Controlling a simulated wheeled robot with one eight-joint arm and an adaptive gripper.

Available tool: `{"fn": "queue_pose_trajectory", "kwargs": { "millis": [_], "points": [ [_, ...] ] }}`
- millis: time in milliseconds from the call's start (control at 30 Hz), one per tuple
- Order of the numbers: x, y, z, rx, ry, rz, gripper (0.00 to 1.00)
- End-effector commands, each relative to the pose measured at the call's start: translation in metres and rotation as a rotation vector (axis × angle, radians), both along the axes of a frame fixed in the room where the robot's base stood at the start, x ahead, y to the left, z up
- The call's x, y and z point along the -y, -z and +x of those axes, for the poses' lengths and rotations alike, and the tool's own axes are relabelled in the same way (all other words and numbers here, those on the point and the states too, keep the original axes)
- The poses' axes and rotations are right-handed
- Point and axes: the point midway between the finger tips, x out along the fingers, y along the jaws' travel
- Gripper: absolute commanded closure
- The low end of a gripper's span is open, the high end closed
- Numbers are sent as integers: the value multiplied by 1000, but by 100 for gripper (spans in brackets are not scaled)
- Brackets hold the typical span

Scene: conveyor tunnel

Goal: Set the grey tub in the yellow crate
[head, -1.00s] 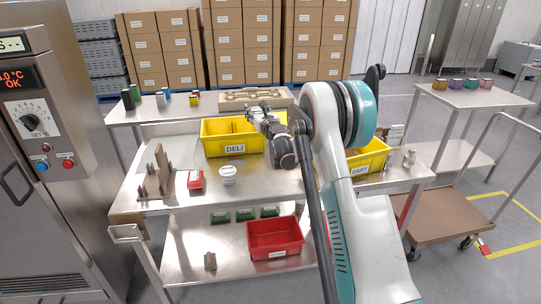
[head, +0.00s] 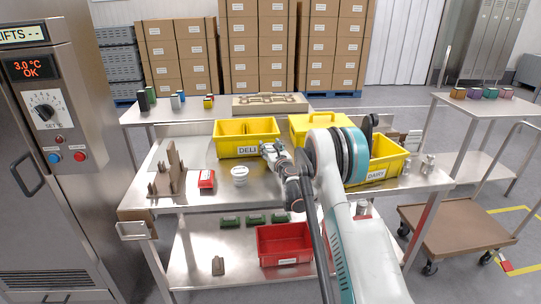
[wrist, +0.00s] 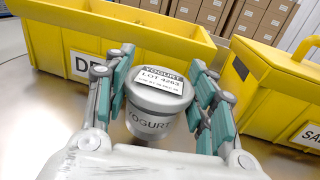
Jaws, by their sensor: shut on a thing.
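A grey tub (wrist: 158,98) with a label reading YOGURT sits between my fingers in the wrist view. My gripper (wrist: 160,92) is shut on its sides. In the head view my gripper (head: 267,149) is at the right front of the yellow DELI crate (head: 246,151), outside it; the held tub is not clear there. The DELI crate also shows at the left of the wrist view (wrist: 110,50). A second yellow crate (wrist: 275,90), its label partly cut off, is at the right. A yellow DAIRY crate (head: 375,174) stands right of my arm.
Another pale tub (head: 239,174) and a red box (head: 206,179) stand on the steel table, left of my gripper. Brown upright pieces (head: 172,170) stand at its left. A red tray (head: 284,245) is on the lower shelf.

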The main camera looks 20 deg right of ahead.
Motion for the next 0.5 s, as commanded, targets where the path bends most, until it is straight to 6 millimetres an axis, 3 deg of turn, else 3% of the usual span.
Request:
{"fn": "queue_pose_trajectory", "kwargs": {
  "millis": [133,500],
  "points": [
    [0,24,0,0,0,0,92],
    [0,28,0,0,0,0,92]
  ]
}}
